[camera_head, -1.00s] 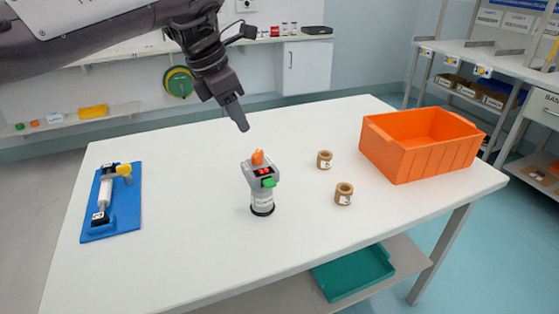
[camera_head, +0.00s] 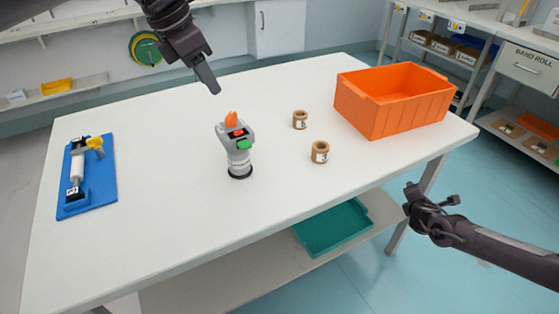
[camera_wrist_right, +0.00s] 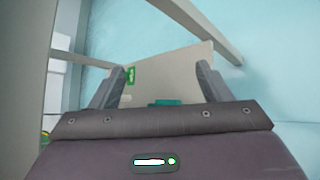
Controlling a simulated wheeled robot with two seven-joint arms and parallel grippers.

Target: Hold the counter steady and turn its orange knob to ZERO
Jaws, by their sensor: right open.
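The counter (camera_head: 239,160) stands upright on the white table (camera_head: 170,215), grey with a dark base ring. Its orange knob (camera_head: 231,119) is on top at the back, with a small red-marked dark panel and a green piece (camera_head: 243,144) in front. The knob's setting is too small to read. My left gripper (camera_head: 214,91) hangs above and behind the counter, apart from it, its fingers seen edge-on as one dark shape. My right gripper (camera_head: 409,195) is off the table's right front edge, far from the counter; in the right wrist view its fingers (camera_wrist_right: 160,72) are spread and empty.
An orange bin (camera_head: 400,115) stands at the table's right, with two brown rolls (camera_head: 300,120) (camera_head: 320,152) between it and the counter. A blue board with a syringe-like device (camera_head: 88,180) lies at the left. A teal tray (camera_head: 333,228) sits on the lower shelf.

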